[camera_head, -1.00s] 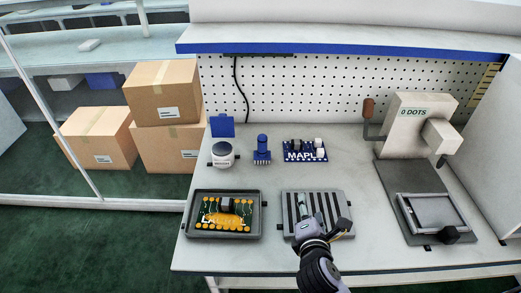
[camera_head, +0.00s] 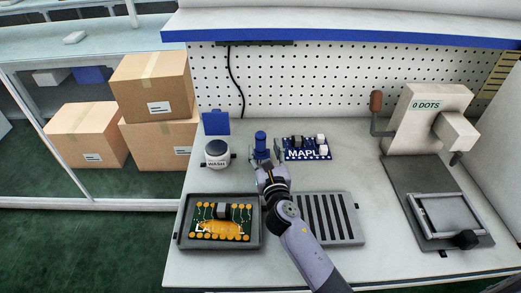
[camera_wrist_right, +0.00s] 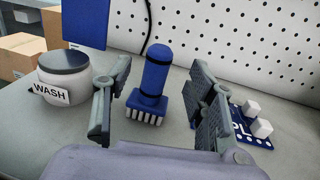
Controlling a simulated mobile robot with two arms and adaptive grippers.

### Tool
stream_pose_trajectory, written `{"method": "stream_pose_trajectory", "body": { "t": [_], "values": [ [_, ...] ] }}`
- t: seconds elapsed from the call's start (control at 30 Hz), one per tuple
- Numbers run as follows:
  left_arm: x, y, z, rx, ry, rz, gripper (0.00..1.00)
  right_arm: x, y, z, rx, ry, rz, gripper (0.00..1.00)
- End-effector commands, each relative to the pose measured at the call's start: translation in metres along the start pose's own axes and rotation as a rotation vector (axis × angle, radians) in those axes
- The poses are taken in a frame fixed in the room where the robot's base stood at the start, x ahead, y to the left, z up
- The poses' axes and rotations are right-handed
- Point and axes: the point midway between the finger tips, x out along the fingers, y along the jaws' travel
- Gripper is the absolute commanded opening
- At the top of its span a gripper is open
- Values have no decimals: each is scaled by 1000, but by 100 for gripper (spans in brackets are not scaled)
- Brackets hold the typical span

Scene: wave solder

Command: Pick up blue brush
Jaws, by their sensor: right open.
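The blue brush (camera_head: 261,141) stands upright on the workbench, handle up, between the wash jar and the blue MAPL board. In the right wrist view the brush (camera_wrist_right: 153,80) has a round blue handle and pale bristles at its base. My right gripper (camera_head: 265,165) is just in front of the brush in the head view, partly covering its lower part. In the right wrist view its two fingers (camera_wrist_right: 158,108) are spread wide, one on each side of the brush, and do not touch it. My left gripper is not in view.
The wash jar (camera_head: 217,153) stands left of the brush and the blue MAPL board (camera_head: 307,148) right of it. A dark tray (camera_head: 182,240) with a green board and a striped grey tray (camera_head: 334,219) lie in front. A press machine (camera_head: 425,120) stands at right.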

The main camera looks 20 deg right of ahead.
Motion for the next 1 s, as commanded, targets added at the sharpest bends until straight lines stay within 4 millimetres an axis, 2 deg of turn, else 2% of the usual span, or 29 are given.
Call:
{"method": "stream_pose_trajectory", "body": {
  "t": [0.1,0.23,0.5,0.6,0.83,1.0],
  "values": [
    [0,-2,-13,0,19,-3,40,12,0,0,0,0,1,51],
    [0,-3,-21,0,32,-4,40,19,0,0,1,0,0,51],
    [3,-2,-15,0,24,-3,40,57,1,-1,1,-1,0,51],
    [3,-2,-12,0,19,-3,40,65,1,-1,0,0,0,51],
    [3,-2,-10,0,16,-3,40,66,1,-1,0,1,0,51],
    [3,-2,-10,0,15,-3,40,66,1,-1,0,1,0,41]
  ]
}}
